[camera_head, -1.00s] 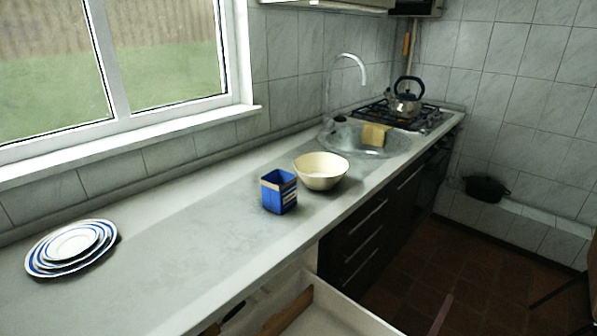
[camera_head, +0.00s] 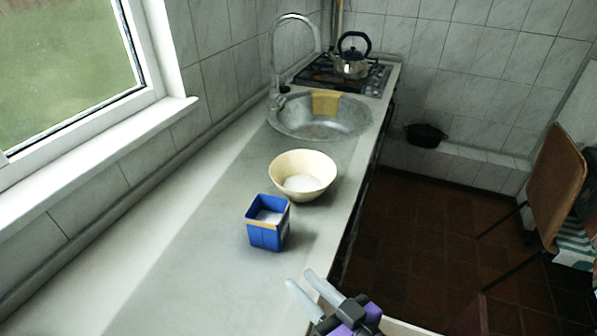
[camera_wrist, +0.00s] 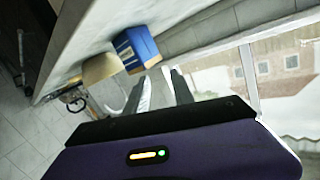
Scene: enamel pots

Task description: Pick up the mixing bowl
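The mixing bowl (camera_head: 302,176) is cream coloured and stands upright on the counter in the head view, with something pale inside it. It also shows in the wrist view (camera_wrist: 100,69), partly behind the blue box. My gripper (camera_head: 301,281) is at the bottom of the head view, near the counter's front edge and nearer to me than the bowl. In the wrist view my gripper's two fingers (camera_wrist: 160,92) are apart with nothing between them. It does not touch the bowl.
A blue box (camera_head: 267,224) stands on the counter just in front of the bowl, on the side nearer my gripper. The counter (camera_head: 190,270) left of the box is clear.

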